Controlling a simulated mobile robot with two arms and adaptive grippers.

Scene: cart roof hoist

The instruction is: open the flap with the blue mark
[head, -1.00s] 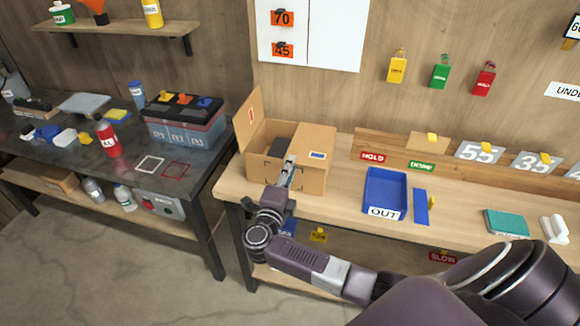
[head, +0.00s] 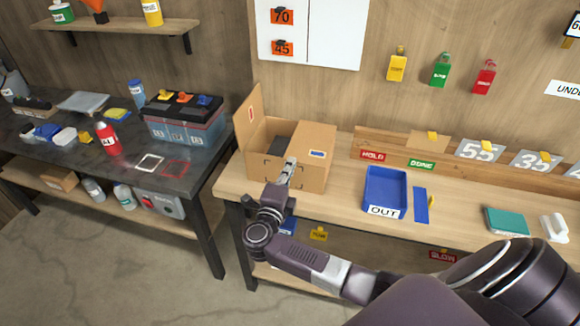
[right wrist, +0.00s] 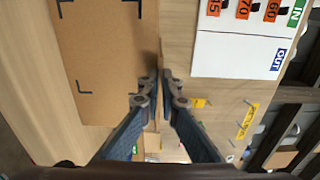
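The cardboard box (head: 284,177) stands on the left part of the wooden bench. Its left flap (head: 250,117), with a red mark, stands raised. The flap with the blue mark (head: 317,154) lies flat over the right side of the top. A dark thing shows in the opening. My right gripper (head: 291,161) is at the box's front top edge, near the left edge of the blue-marked flap. In the right wrist view its fingertips (right wrist: 160,84) are close together with a narrow gap, beside the box's front face (right wrist: 108,60). Whether they pinch cardboard is unclear. My left gripper is out of view.
A blue tray labelled OUT (head: 385,190) and a blue strip (head: 420,205) lie right of the box. A teal box (head: 507,221) is farther right. Number plates line the back ledge. A dark table (head: 95,165) with a battery (head: 184,118) stands left, across a gap.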

